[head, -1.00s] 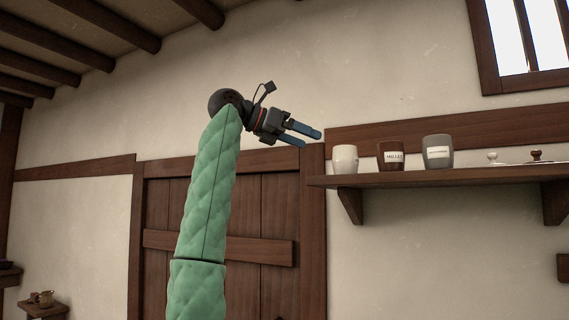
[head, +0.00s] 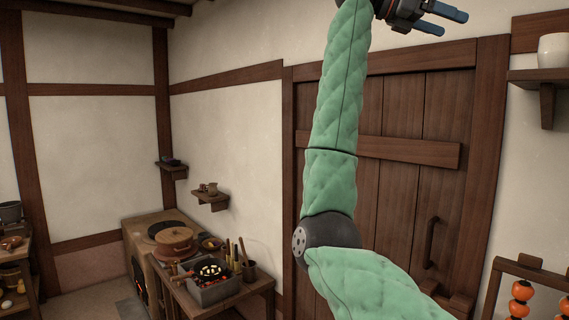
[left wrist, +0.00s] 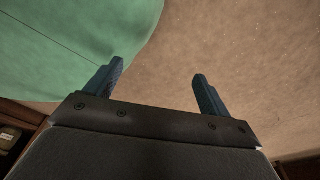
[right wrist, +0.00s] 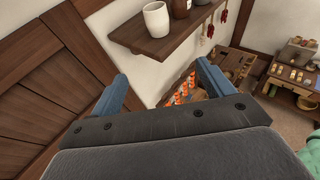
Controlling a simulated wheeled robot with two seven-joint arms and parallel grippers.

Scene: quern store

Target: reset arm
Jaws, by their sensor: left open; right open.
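My right arm, in a green quilted sleeve, rises through the head view in front of the wooden door (head: 400,190). My right gripper (head: 455,22) is at the top of that view, raised high, with its two blue fingers apart and nothing between them. In the right wrist view the same open gripper (right wrist: 162,85) points toward the room below the shelf. My left gripper (left wrist: 158,85) shows only in the left wrist view, open and empty. Green quilted fabric of my own body is close beyond its left finger, and a plain brown surface lies beyond.
A wall shelf (right wrist: 165,45) with a white cup (right wrist: 156,20) is near my right gripper. A stove (head: 150,232) and a side table (head: 235,300) with a coal brazier stand at the lower left. A rack with orange hanging items (head: 519,291) is at the lower right.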

